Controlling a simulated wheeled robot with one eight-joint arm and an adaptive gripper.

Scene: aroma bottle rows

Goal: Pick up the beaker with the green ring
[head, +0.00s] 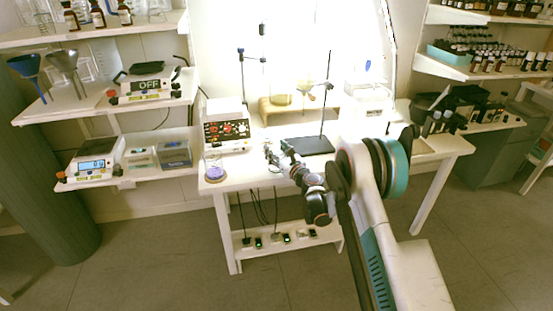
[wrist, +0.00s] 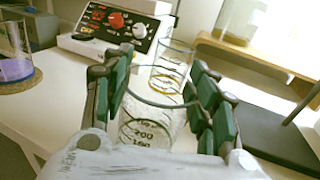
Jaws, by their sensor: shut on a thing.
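A clear glass beaker (wrist: 145,132) with dark graduation marks stands between the green-padded fingers of my gripper (wrist: 160,93) in the wrist view. My gripper is shut on it, with finger pads on both sides.
A beaker with purple liquid (wrist: 15,68) stands on a cork mat at the left. A white device with red displays and knobs (head: 226,130) is behind. A dark stand base (head: 309,146) with a tall rod is at the right, near a low wooden stand (wrist: 268,62).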

